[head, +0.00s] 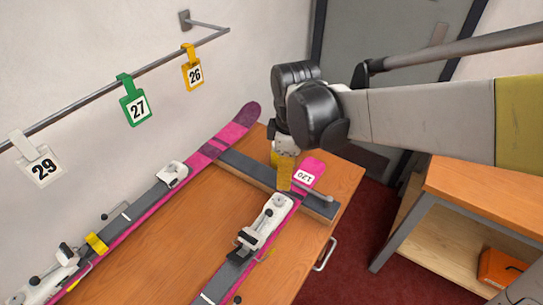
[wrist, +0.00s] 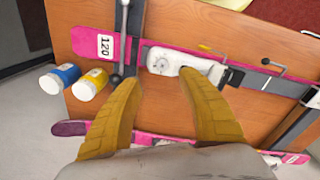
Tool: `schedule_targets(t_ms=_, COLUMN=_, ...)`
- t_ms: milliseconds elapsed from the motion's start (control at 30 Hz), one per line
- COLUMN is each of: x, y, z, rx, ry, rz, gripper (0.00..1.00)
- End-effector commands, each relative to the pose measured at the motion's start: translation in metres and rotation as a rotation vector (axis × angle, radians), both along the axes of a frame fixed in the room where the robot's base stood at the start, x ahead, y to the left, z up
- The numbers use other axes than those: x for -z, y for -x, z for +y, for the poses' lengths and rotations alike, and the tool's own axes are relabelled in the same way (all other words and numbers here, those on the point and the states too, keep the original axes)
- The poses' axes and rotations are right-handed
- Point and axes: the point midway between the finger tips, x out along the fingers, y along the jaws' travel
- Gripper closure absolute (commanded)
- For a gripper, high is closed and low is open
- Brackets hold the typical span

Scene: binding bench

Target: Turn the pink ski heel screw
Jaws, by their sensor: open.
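Two pink skis lie on the bench in the head view: a near one (head: 312,167) labelled 120 and a far one (head: 236,131) by the wall. The near ski carries a white binding piece (head: 267,218); in the wrist view it has a round dial (wrist: 159,60) at its end. I cannot tell for sure which part is the heel screw. My gripper (head: 281,172) is above the near ski, between label and binding. In the wrist view its yellow fingers (wrist: 158,76) are open and empty, pointing toward the dial end, apart from it.
A dark crossbar (head: 253,167) supports the skis. Tags 29, 27 (head: 137,106) and 26 hang on a wall rail. A side table (head: 484,195) stands right. Bare wood (head: 180,235) lies between the skis.

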Motion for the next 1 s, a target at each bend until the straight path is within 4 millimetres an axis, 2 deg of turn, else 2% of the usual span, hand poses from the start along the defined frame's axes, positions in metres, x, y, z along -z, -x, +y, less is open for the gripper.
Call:
schedule_targets(t_ms=100, x=0.012, y=-0.006, z=0.012, rx=-0.101, ry=0.015, rz=0.042, gripper=0.53)
schedule_targets(t_ms=267, x=0.025, y=-0.007, z=0.015, rx=-0.139, ry=0.020, rz=0.056, gripper=0.53)
schedule_targets(t_ms=700, x=0.106, y=-0.007, z=0.015, rx=-0.135, ry=0.020, rz=0.054, gripper=0.53)
schedule_targets(t_ms=833, x=0.118, y=-0.007, z=0.015, rx=-0.134, ry=0.019, rz=0.054, gripper=0.53)
schedule_targets(t_ms=1000, x=0.123, y=-0.007, z=0.015, rx=-0.134, ry=0.019, rz=0.054, gripper=0.53)
